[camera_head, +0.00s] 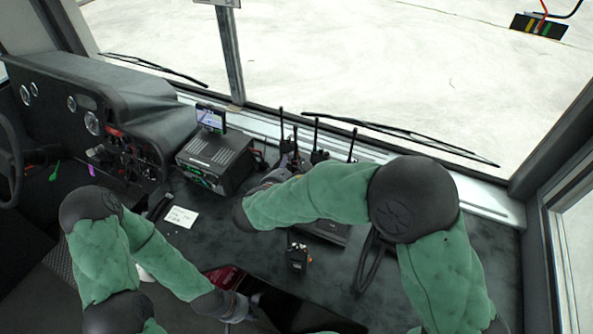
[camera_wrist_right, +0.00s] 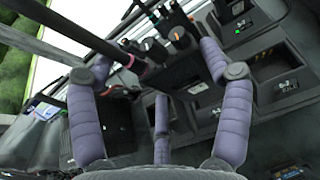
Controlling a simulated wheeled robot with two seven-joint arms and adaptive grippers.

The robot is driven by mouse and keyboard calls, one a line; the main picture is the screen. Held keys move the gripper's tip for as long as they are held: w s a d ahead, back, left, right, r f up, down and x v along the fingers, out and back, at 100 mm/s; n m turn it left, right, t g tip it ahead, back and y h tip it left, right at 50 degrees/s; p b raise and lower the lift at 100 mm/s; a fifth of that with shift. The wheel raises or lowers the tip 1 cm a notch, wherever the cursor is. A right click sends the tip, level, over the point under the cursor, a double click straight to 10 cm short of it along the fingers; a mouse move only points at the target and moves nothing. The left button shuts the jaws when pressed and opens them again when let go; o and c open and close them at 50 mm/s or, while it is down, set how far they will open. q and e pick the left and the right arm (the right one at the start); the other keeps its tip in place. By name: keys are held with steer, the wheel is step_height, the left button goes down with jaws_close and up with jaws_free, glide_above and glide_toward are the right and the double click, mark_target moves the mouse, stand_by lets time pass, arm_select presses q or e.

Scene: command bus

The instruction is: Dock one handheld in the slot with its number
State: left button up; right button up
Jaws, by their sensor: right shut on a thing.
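My right gripper (camera_wrist_right: 152,58) has its purple fingers closed around a dark handheld (camera_wrist_right: 178,62) with an orange knob and a thick antenna. In the head view my right arm mostly hides this gripper (camera_head: 272,178). Upright handhelds with antennas (camera_head: 317,152) stand just behind it. The dock (camera_wrist_right: 285,86) shows empty numbered slots right of the gripper; the numbers are too small to read. A handheld with a green light (camera_wrist_right: 238,12) sits beyond. My left gripper (camera_head: 236,306) is low in the head view, its fingertips unclear.
A radio unit (camera_head: 215,160) with a small screen (camera_head: 211,118) stands left of my right gripper. A white note (camera_head: 181,216) lies on the dark counter. The windscreen edge bounds the back; the counter's right end is clear.

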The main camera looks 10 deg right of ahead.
step_height(320, 180, down, 7)
steer(key=b, duration=0.5)
steer(key=shift+w, duration=0.1)
steer(key=shift+d+f+b, duration=0.1)
steer(key=shift+f+b, duration=0.1)
steer(key=shift+b, duration=0.2)
steer(key=shift+f, duration=0.1)
stand_by(0.7)
steer(key=shift+f, duration=0.15)
stand_by(0.6)
steer(key=o, duration=1.6)
steer(key=shift+o, duration=0.2)
steer(key=shift+f, duration=0.1)
